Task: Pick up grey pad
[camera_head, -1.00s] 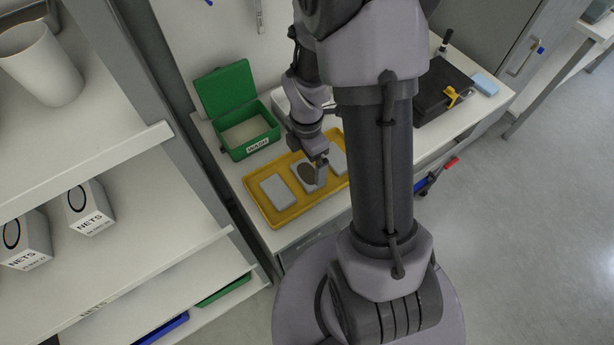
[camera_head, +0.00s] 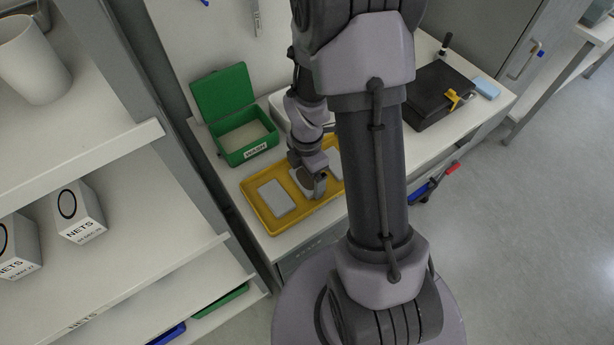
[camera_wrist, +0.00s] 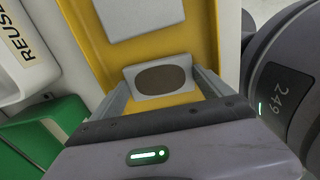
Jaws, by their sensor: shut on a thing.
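The yellow tray (camera_head: 262,221) on the bench holds light grey pads in a row. The grey pad with a dark oval patch (camera_head: 299,178) is the middle one, partly hidden by my gripper (camera_head: 313,184) in the head view. In the wrist view this grey pad (camera_wrist: 143,94) lies between the two fingers of my gripper (camera_wrist: 161,88), which is shut on it. The pad is at the tray; I cannot tell whether it is clear of the tray floor. A plain light pad (camera_head: 276,198) lies to its left, and another (camera_head: 335,164) to its right.
An open green box (camera_head: 246,144) stands behind the tray, with a white container (camera_head: 276,107) beside it. A black case (camera_head: 438,92) with a yellow clip and a light blue block (camera_head: 486,88) are at the right. Shelving (camera_head: 150,215) with NETS boxes (camera_head: 78,211) stands close at left.

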